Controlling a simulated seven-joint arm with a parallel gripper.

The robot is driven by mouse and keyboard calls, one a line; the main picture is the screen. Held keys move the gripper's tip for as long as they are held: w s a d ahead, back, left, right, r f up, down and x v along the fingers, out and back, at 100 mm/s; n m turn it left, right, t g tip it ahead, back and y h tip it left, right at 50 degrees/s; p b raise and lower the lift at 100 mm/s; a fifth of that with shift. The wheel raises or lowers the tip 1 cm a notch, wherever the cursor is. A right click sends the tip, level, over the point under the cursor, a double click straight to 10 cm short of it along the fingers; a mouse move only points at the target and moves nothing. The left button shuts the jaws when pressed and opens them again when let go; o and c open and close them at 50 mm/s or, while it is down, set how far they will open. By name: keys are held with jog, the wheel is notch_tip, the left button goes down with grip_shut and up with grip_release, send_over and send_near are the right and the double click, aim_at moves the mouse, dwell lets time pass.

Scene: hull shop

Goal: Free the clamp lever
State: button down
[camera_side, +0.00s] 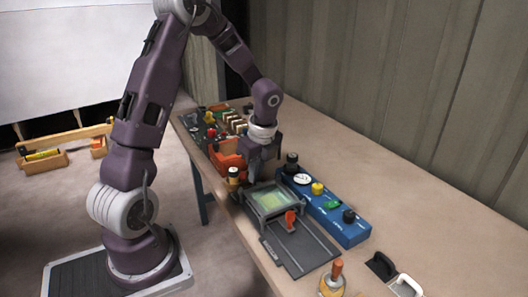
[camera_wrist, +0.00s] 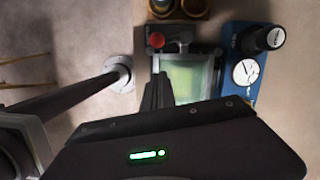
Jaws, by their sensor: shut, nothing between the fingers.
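A grey frame (camera_side: 251,205) with a pale green window stands on the bench; the window (camera_wrist: 187,80) also shows in the wrist view. An orange-red upright handle (camera_side: 290,217) stands at its near side, by a dark slotted plate (camera_side: 300,248). This may be the clamp lever, but I cannot tell for sure. In the wrist view a red knob (camera_wrist: 157,39) sits at the frame's upper left. My gripper (camera_side: 252,178) points down just beyond the frame. In the wrist view its dark fingers (camera_wrist: 158,82) are together and empty, over the window's left edge.
A blue panel (camera_side: 345,228) with a gauge (camera_side: 302,179) and knobs runs along the right. An orange-handled tool (camera_side: 336,270) stands nearer. The bench's right side is mostly clear.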

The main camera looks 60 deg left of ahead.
jog(key=v, duration=1)
jog(key=s+d+r+n+t+h, duration=0.1)
jog(key=s+d+r+n+t, duration=0.2)
jog(key=s+d+n, duration=0.4)
jog(key=s+d+r+n+t+h, duration=0.1)
jog(key=s+d+r+n+t, duration=0.2)
jog(key=s+d+n, duration=0.5)
jog(key=shift+s+d+r, duration=0.9)
jog(key=shift+s+d, duration=0.2)
jog(key=shift+d, duration=0.1)
